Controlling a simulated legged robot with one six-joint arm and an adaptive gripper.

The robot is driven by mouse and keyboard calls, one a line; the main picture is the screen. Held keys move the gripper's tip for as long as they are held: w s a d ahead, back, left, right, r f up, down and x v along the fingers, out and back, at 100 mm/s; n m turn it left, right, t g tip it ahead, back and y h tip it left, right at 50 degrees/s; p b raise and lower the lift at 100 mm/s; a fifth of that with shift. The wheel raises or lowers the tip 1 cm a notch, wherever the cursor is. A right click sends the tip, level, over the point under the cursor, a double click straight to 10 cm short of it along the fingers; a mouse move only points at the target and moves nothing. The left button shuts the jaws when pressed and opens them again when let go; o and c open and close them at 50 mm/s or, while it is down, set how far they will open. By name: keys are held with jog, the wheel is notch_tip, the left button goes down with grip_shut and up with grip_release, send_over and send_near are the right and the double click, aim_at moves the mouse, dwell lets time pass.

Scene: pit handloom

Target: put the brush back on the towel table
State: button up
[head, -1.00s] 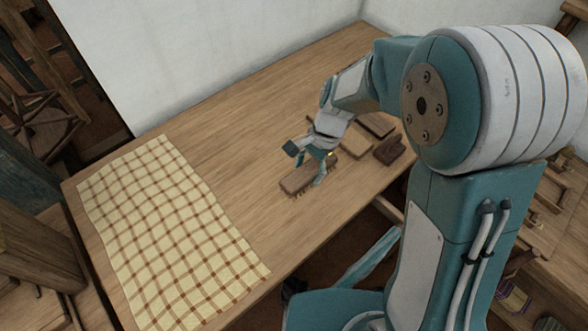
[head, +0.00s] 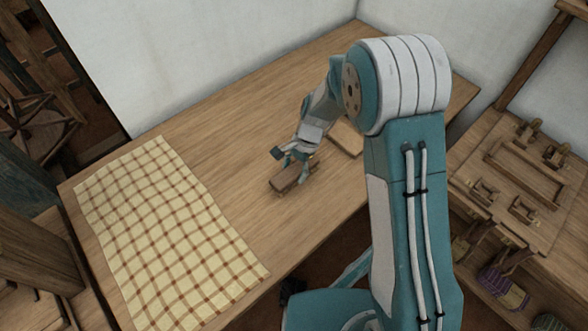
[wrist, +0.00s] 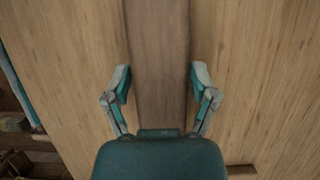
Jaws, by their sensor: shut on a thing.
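The brush (head: 291,179) is a brown wooden block over the middle of the towel table (head: 235,130), to the right of the checked yellow towel (head: 170,235). My gripper (head: 293,168) is shut on the brush from above. In the wrist view the brush (wrist: 159,60) runs up the picture between the two fingers of my gripper (wrist: 160,80). The wood of the table (wrist: 255,90) shows on both sides of it. I cannot tell how high the brush is above the tabletop.
A pale wooden block (head: 346,138) lies on the table right of my gripper; my arm hides the area beyond it. Bare wood lies between brush and towel. A white wall (head: 220,50) borders the back. A wooden bench (head: 510,185) with wooden fittings stands at the right.

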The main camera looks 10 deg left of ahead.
jog(key=o, duration=1.1)
jog(key=v, duration=1.2)
jog(key=shift+r, duration=0.1)
